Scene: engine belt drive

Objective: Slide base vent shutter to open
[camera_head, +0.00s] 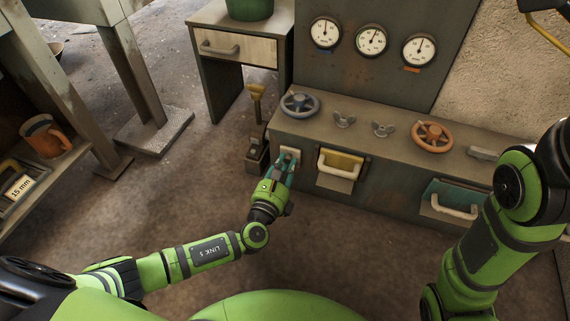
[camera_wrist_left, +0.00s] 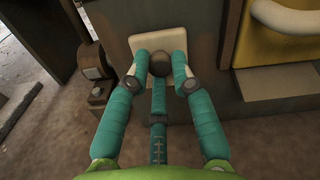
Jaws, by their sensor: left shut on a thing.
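The base vent shutter (camera_wrist_left: 172,38) is a pale, squarish plate on the low front of the engine base in the left wrist view. A round, dark knob (camera_wrist_left: 160,64) stands out from it. My left gripper (camera_wrist_left: 161,70) has its teal fingers closed around the knob. In the head view my left gripper (camera_head: 287,164) reaches the base's front left end, and the shutter (camera_head: 291,152) shows only as a small pale patch behind the fingers. Any opening behind the plate is hidden. My right gripper is out of view; only its arm shows at the right.
To the right on the base's front are a yellow panel (camera_head: 342,161) with a pale handle and a teal one (camera_head: 455,196). A dark pedal-like unit (camera_head: 256,150) stands close to the left. Handwheels and gauges are above. The floor in front is clear.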

